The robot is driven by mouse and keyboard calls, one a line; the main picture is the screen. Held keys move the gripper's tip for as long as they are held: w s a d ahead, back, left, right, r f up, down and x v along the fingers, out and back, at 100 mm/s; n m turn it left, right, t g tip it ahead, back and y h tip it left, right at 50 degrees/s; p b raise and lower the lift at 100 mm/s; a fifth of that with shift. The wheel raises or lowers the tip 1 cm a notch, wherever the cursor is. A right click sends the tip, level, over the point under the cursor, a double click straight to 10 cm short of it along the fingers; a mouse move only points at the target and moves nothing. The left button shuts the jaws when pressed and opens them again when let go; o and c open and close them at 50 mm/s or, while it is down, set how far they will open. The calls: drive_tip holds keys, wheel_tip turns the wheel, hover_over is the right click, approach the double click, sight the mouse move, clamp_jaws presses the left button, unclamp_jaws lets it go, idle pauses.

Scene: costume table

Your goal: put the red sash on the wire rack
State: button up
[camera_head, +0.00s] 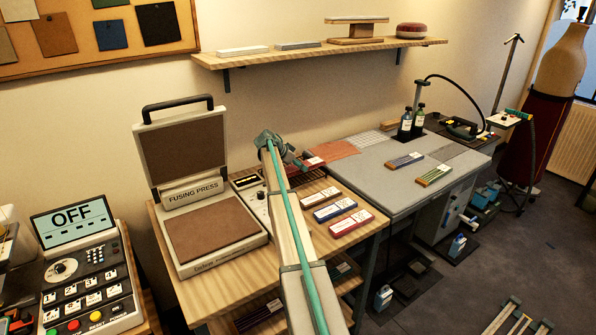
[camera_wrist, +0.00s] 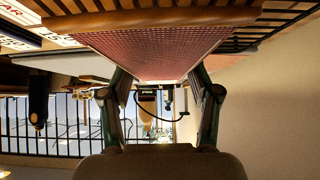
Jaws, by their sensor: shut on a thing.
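My gripper (camera_head: 288,152) is over the back of the wooden table, beside the fusing press. In the wrist view, its two fingers (camera_wrist: 162,98) are shut on a red, finely patterned piece, likely the red sash (camera_wrist: 150,52). A red piece with a white label (camera_head: 313,163) shows right by the gripper in the head view; part of it is hidden by the arm. Dark parallel bars along a wooden strip (camera_wrist: 150,19) lie close beyond the held piece. A pale wire grid, possibly the wire rack (camera_head: 374,140), lies at the back of the grey table.
The fusing press (camera_head: 205,205) stands open left of my arm. An orange-red mat (camera_head: 332,150) lies behind. The grey table (camera_head: 385,185) has bare room. A shelf (camera_head: 320,53) hangs above.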

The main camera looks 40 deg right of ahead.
sight(298, 177)
drive_tip(key=f+p, duration=0.2)
drive_tip(key=f, duration=0.1)
drive_tip(key=shift+w, duration=0.3)
drive_tip(key=shift+f, duration=0.4)
drive_tip(key=shift+f, duration=0.1)
drive_tip(key=o, duration=1.3)
drive_tip(key=b+v, duration=0.3)
drive_tip(key=v, duration=0.8)
drive_tip(key=shift+a, duration=0.1)
drive_tip(key=shift+a+r, duration=0.3)
drive_tip(key=shift+r, duration=0.15)
